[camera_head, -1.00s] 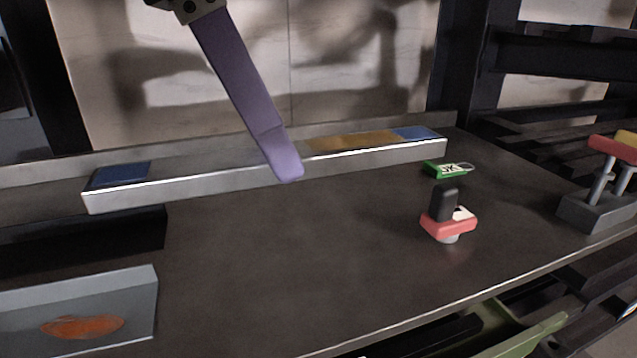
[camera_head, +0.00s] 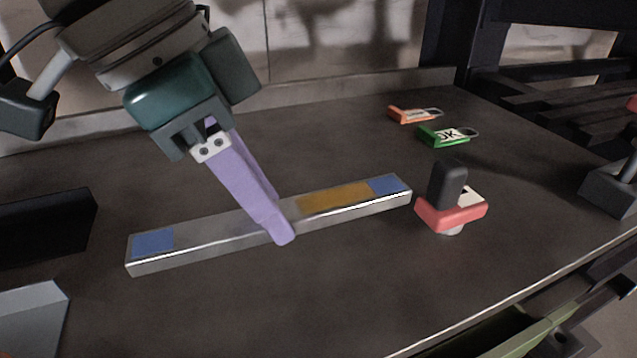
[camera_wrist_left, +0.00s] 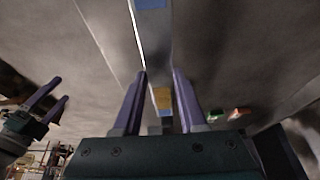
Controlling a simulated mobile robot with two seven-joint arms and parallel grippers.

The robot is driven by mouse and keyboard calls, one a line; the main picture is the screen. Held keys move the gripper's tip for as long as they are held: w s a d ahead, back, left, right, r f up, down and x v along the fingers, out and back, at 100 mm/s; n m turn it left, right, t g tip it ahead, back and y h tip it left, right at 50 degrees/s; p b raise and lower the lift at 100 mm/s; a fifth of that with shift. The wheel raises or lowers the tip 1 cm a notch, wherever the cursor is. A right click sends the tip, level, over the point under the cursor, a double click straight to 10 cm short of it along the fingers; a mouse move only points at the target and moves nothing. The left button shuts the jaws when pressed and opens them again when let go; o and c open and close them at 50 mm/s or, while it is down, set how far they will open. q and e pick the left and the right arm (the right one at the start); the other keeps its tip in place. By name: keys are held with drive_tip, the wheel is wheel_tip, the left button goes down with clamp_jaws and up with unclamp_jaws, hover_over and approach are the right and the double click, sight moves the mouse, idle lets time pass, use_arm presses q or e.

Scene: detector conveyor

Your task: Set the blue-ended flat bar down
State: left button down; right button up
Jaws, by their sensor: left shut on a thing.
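The flat bar (camera_head: 235,232) is long and grey-silver, with a blue patch at each end and an orange-yellow patch right of its middle. My left gripper (camera_head: 280,226) is shut on the bar near its middle, its purple fingers pointing down across it. In the left wrist view the bar (camera_wrist_left: 153,22) runs between the two fingers (camera_wrist_left: 161,74). The bar is low over the dark tabletop; whether it touches is unclear. My right gripper (camera_wrist_left: 60,90) shows only at the left of the left wrist view, its fingers apart and empty.
A red block with a black handle (camera_head: 450,200) stands close to the bar's right end. A green OK tag (camera_head: 447,135) and an orange tag (camera_head: 413,115) lie behind it. A dark box (camera_head: 45,228) is at left. Table (camera_head: 330,300) in front of the bar is clear.

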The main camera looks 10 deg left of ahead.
sight(289, 275)
use_arm(q)
wheel_tip(289, 275, down, 6)
drive_tip(key=shift+f+b, duration=0.15)
drive_tip(key=shift+b, duration=0.6)
drive_tip(key=shift+w+f, duration=0.1)
drive_tip(key=shift+f, duration=0.1)
drive_tip(key=shift+f, duration=0.1)
drive_tip(key=shift+c, duration=2.3)
unclamp_jaws()
drive_tip(key=shift+f, duration=0.1)
drive_tip(key=p+v, duration=0.3)
drive_tip(key=v, duration=0.9)
